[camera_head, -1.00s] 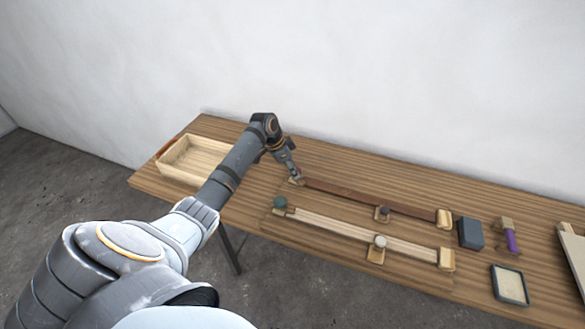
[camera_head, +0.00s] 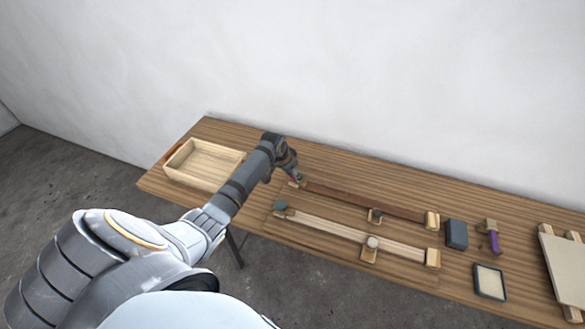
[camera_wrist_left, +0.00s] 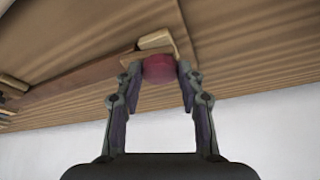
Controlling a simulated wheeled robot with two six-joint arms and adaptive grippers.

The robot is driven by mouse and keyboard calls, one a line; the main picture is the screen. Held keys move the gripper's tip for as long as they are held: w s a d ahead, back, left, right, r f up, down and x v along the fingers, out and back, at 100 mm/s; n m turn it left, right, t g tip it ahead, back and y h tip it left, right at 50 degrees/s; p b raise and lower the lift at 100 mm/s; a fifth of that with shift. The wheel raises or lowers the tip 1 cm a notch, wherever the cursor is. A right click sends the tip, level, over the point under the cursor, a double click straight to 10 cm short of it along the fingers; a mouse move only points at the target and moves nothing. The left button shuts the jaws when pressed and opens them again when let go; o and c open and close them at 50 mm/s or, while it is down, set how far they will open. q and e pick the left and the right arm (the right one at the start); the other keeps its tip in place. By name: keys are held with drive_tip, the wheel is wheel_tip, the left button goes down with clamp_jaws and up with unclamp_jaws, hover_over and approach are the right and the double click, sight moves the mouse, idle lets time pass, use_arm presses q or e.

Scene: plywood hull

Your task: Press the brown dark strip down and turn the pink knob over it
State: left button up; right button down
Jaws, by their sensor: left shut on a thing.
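The brown dark strip (camera_head: 365,200) lies along the far side of the wooden fixture on the table; it also shows in the left wrist view (camera_wrist_left: 75,85). The pink knob (camera_wrist_left: 159,68) sits at the strip's left end, against a light wooden block (camera_wrist_left: 157,40). My left gripper (camera_wrist_left: 160,75) is shut on the pink knob, with one finger on each side of it. In the head view my left gripper (camera_head: 297,178) reaches down to that end and mostly hides the knob. Whether the knob lies over the strip cannot be told. My right gripper is not in view.
A pale strip (camera_head: 335,228) runs in front, with a green knob (camera_head: 280,205) and a whitish knob (camera_head: 373,242). A dark knob (camera_head: 375,214) stands at the brown strip's middle. An open wooden tray (camera_head: 205,183) is at left; a dark block (camera_head: 456,234) is at right.

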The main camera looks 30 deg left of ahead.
use_arm(q)
drive_tip(key=shift+n+y+p, duration=0.3)
drive_tip(key=shift+n+p, duration=0.35)
drive_tip(key=shift+n, duration=0.15)
drive_tip(key=o, duration=1.2)
drive_tip(key=shift+d, duration=0.1)
drive_tip(key=shift+c, duration=0.2)
drive_tip(key=shift+r, duration=0.1)
drive_tip(key=v, duration=1.1)
drive_tip(key=shift+s+r, duration=0.2)
drive_tip(key=shift+r, duration=0.15)
